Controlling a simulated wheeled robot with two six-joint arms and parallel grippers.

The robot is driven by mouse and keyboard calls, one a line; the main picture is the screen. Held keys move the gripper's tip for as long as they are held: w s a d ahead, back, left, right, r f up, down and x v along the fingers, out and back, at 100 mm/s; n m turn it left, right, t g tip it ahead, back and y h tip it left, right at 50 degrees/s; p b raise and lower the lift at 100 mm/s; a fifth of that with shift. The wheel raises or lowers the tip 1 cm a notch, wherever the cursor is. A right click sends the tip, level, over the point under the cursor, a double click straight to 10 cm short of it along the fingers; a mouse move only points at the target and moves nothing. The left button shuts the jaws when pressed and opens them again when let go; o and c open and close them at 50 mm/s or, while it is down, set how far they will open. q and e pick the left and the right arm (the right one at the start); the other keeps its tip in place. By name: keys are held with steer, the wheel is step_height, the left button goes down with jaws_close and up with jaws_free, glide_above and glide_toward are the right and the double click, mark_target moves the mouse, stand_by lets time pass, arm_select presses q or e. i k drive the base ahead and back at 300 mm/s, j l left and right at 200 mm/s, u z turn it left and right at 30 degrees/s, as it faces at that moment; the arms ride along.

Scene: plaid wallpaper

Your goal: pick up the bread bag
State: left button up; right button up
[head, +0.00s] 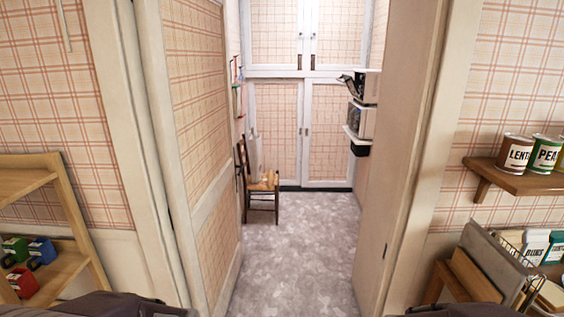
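I cannot make out a bread bag for certain. A pale, bag-like shape (256,157) shows at the wooden chair (264,182) in the room beyond the doorway. It is too small to identify, and I cannot tell whether it rests on the seat or hangs behind it. Neither gripper is in view. Only dark parts of my arms show along the bottom edge.
A doorway opens ahead onto clear grey floor (290,260), between a plaid door panel (208,120) and a pale door edge (385,180). Shelved appliances (362,120) stand beyond. Cans (515,152) on a shelf and a rack (495,262) are right; wooden shelving (70,215) is left.

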mark_target(255, 142)
steer(key=i, duration=3.35)
steer(key=i+l+u, duration=0.2)
steer(key=i+u, duration=0.2)
steer(key=i, duration=0.25)
steer(key=i+l+u, duration=0.35)
steer(key=i, duration=0.25)
steer(key=i+l+u, duration=0.4)
steer(key=i+l, duration=0.15)
steer(key=i+l+u, duration=0.5)
steer(key=l, duration=0.2)
steer(key=i+l+u, duration=0.1)
steer(key=l+u, duration=0.2)
steer(key=l, duration=0.1)
